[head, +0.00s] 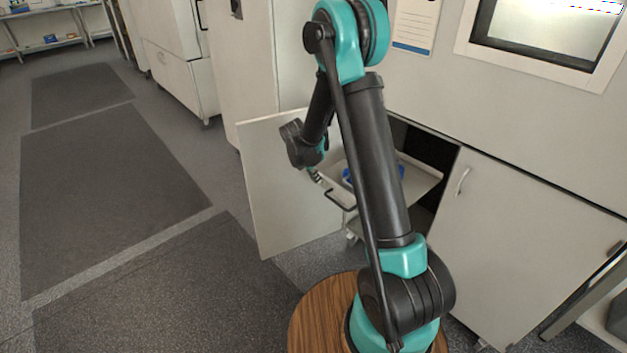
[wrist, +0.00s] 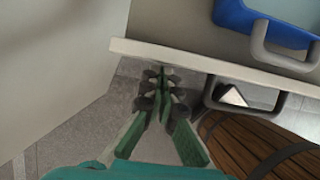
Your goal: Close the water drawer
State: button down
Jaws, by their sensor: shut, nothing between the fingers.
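The water drawer (head: 425,181) is a pale pull-out tray extended from the open lower cabinet, with a blue container (head: 350,176) on it. In the wrist view the drawer's front edge (wrist: 190,60) crosses the picture, and the blue container (wrist: 235,14) sits behind it at upper right. A dark drawer handle (wrist: 209,96) hangs from the front edge, to the right of my fingers. My gripper (wrist: 160,76) is shut and empty, its tips at the front edge; I cannot tell whether they touch it. In the head view my gripper (head: 316,177) is beside the drawer front, partly hidden by my arm.
The left cabinet door (head: 285,195) stands open close to my gripper's left. The right cabinet door (head: 490,235) is closed, with a light handle (head: 463,181). The floor with dark mats (head: 110,190) is clear at left.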

jog(key=shift+w+d, duration=0.1)
jog(key=shift+d, duration=0.05)
jog(key=w+d, duration=0.6)
jog(key=d, duration=0.2)
jog(key=w+d, duration=0.6)
jog(key=d, duration=0.2)
jog(key=w+d, duration=0.6)
jog(key=d, duration=0.3)
jog(key=shift+w, duration=0.15)
